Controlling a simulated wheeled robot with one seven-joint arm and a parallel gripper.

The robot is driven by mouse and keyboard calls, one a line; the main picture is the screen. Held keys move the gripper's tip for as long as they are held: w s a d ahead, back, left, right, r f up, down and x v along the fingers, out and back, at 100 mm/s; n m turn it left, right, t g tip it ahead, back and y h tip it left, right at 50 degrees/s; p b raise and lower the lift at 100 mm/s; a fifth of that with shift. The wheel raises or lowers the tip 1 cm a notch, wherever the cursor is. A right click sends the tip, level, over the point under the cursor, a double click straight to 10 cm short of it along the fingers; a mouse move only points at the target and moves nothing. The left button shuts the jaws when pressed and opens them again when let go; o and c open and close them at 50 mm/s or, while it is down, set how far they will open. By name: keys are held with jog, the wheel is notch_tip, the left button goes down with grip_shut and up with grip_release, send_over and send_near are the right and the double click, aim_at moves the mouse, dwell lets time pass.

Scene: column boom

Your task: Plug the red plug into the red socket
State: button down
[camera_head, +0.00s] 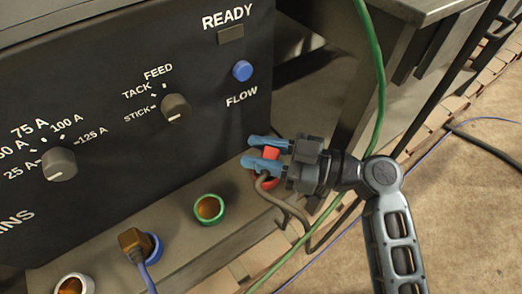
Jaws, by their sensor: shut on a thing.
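My gripper (262,154) reaches in from the right, its two blue fingertips pointing left at the right end of the ledge. It is shut on the red plug (269,153), which shows as a small red patch between the fingers. A grey-brown cable (272,196) hangs from under the fingers and loops down to the right. A bit of red (256,176) below the lower finger lies in line with the other sockets and looks like the red socket's rim. The fingers hide most of it. I cannot tell whether plug and socket touch.
On the ledge (180,228) are an empty green socket (209,209), a blue socket (155,243) holding a brown plug (132,241), and a white socket (74,285). The dark panel (110,130) rises behind. A green cable (378,75) hangs near my arm.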

jog(key=shift+r, duration=0.55)
dwell(1.0)
jog(key=shift+f+b, duration=1.25)
jog(key=shift+b, duration=0.2)
dwell(0.4)
jog(key=c, duration=1)
grip_release()
jog(key=shift+b+v, duration=0.8)
jog(key=shift+v, duration=4.75)
